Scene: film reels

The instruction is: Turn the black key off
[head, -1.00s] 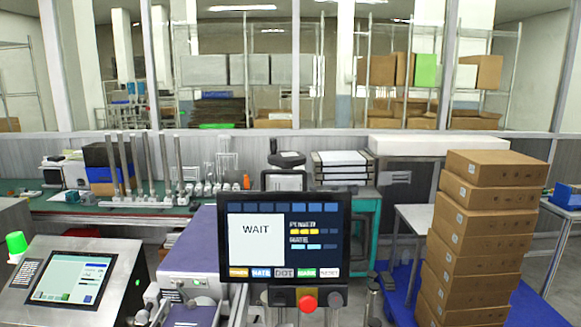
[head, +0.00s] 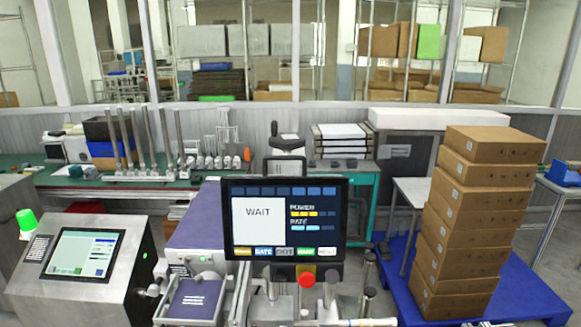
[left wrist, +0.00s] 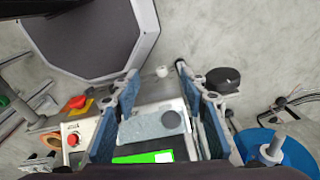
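The black monitor (head: 340,218) stands in the middle of the head view. Its screen reads WAIT beside yellow POWER bars and blue RATE bars. Along its bottom edge is a row of coloured labelled keys; the dark one (head: 285,252), labelled DOT, sits mid-row between a blue and a green key. Whether it is on or off I cannot tell. In the left wrist view my left gripper (left wrist: 155,75) is open with nothing between its fingertips. Beyond its fingers shows a grey panel with a round dark knob (left wrist: 171,120). Neither gripper shows in the head view.
A red button (head: 306,279) sits just below the monitor. A tilted touchscreen console (head: 78,254) with a green lamp (head: 30,222) is at left. A stack of cardboard boxes (head: 470,200) rises from a blue platform (head: 535,295) at right. A bench with metal posts is behind.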

